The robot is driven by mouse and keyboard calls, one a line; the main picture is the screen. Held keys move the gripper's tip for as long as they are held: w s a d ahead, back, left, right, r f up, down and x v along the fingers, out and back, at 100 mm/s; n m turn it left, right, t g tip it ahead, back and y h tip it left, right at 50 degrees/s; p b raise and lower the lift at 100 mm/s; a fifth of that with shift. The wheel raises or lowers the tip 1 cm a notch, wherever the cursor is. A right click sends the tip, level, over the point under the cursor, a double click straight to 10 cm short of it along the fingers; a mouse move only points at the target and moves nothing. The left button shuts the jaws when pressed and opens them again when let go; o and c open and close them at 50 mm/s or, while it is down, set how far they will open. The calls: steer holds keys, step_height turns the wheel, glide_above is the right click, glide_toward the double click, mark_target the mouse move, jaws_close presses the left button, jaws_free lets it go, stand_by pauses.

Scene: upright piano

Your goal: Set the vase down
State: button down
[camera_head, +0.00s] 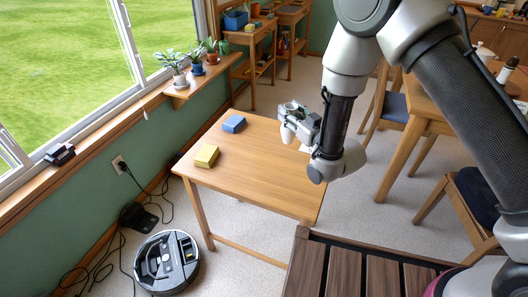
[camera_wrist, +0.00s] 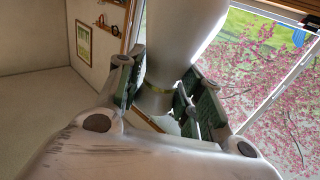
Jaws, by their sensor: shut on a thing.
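My gripper (camera_head: 296,116) is over the far right part of the small wooden table (camera_head: 262,168). It is shut on a pale grey-white vase (camera_wrist: 186,38). In the wrist view the vase's narrow part sits between the dark finger pads of my gripper (camera_wrist: 160,100), and its wider part reaches to the top edge. In the head view only a small pale part of the vase (camera_head: 287,133) shows under the fingers. I cannot tell whether it touches the tabletop.
A yellow block (camera_head: 207,156) and a blue block (camera_head: 233,124) lie on the table's left side. The table's front middle is clear. A robot vacuum (camera_head: 167,262) is on the floor at front left. Potted plants (camera_head: 197,66) stand on the window ledge. Chairs stand to the right.

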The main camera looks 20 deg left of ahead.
steer(key=s+a+n+g+y, duration=0.2)
steer(key=s+a, duration=0.3)
steer(key=a, duration=0.2)
step_height(320, 180, down, 9)
steer(key=shift+s+a+f, duration=0.15)
steer(key=shift+s+f, duration=0.05)
steer(key=shift+s, duration=0.15)
steer(key=shift+f, duration=0.2)
steer(key=c, duration=0.9)
jaws_free()
steer(key=shift+c, duration=0.2)
